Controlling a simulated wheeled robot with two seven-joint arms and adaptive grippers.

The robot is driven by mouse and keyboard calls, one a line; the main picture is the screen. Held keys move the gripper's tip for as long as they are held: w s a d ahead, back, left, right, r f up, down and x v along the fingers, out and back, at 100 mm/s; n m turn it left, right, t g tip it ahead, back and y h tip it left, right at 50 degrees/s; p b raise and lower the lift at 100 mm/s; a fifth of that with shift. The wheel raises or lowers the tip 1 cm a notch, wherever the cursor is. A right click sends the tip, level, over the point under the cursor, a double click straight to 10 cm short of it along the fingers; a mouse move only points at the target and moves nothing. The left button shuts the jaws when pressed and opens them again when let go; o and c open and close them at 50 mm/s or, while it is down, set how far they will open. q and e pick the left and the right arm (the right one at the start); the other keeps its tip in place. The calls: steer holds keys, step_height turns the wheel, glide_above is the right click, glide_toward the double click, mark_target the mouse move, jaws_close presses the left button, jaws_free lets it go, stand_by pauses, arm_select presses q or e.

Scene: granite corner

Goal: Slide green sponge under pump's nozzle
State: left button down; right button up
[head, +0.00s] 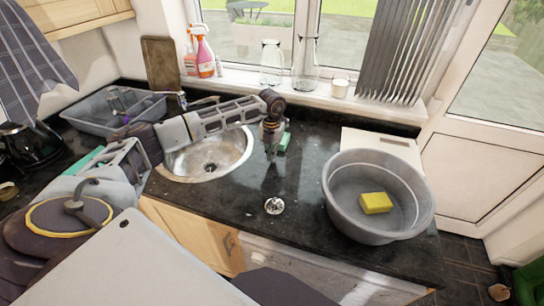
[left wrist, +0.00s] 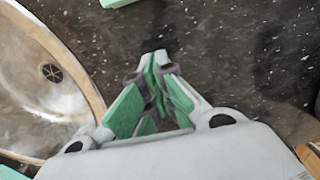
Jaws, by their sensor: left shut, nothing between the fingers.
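The green sponge (head: 285,142) lies on the dark counter near the back, right of the sink, partly hidden behind my left gripper. A green edge at the top of the left wrist view (left wrist: 118,3) looks like the same sponge. My left gripper (head: 271,154) points down over the counter, in front of the sponge and apart from it in the left wrist view. Its fingertips (left wrist: 154,62) are together with nothing between them. I cannot make out the pump or its nozzle; it may be hidden behind the gripper. My right gripper is not in view.
The round sink (head: 225,158) is left of the gripper. A grey basin (head: 342,207) with a yellow sponge (head: 376,203) stands right. A shiny round piece (head: 274,205) lies on the counter. Spray bottles (head: 204,58) and glass bottles (head: 304,65) stand on the sill.

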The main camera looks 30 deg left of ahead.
arm_select(q)
steer(key=shift+w+a+r, duration=0.2)
steer(key=shift+r, duration=0.2)
step_height(320, 180, up, 8)
steer(key=b, duration=0.1)
steer(key=shift+f, duration=0.15)
steer(key=shift+s+f, duration=0.1)
steer(key=shift+s, duration=0.05)
stand_by(0.5)
